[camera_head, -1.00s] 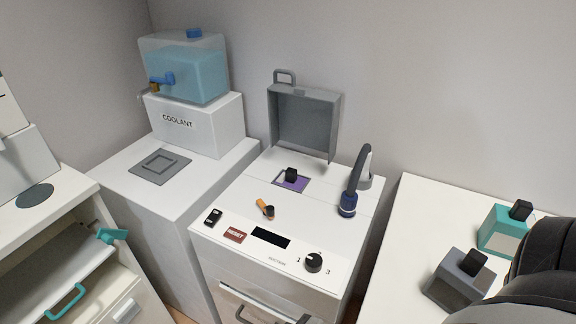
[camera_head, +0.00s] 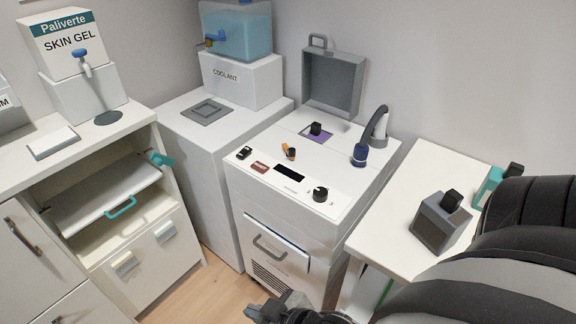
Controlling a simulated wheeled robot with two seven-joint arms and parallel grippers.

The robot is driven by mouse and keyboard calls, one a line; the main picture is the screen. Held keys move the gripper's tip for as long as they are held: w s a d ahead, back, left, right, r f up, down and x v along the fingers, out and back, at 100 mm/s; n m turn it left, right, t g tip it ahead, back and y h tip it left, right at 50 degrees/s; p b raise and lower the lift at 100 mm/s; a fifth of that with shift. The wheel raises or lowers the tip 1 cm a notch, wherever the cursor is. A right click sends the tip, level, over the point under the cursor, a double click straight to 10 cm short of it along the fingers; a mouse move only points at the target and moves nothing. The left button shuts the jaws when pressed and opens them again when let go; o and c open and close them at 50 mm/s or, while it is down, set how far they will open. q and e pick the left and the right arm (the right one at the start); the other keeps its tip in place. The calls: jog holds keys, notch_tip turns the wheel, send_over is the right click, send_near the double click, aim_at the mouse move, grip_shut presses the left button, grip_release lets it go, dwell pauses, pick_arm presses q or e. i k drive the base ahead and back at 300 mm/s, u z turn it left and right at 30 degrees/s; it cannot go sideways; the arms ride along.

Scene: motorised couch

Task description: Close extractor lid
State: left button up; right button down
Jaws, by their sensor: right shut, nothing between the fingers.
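The extractor lid (camera_head: 334,82) is a grey shallow cover with a loop handle on its upper edge. It stands open and upright at the back of the white extractor unit (camera_head: 262,191). A purple square opening with a black block (camera_head: 315,129) on it lies in front of the lid. My right gripper (camera_head: 254,311) is at the bottom of the head view, low in front of the extractor and well away from the lid. It is shut and empty. My left gripper is not in view.
A coolant tank (camera_head: 235,30) stands on the left cabinet. A dark blue hose nozzle (camera_head: 360,155) rises right of the lid. The extractor's front drawer (camera_head: 275,245) is slightly out. A grey box (camera_head: 440,221) stands on the right table. An open shelf unit (camera_head: 140,262) is at left.

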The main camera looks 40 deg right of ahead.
aim_at(330, 77)
jog(key=i, duration=0.2)
jog(key=z, duration=1.3)
jog(key=k, duration=0.35)
jog(key=u, duration=2.25)
jog(key=i, duration=0.15)
jog(key=z, duration=1.35)
jog(key=i, duration=0.75)
jog(key=z, duration=0.8)
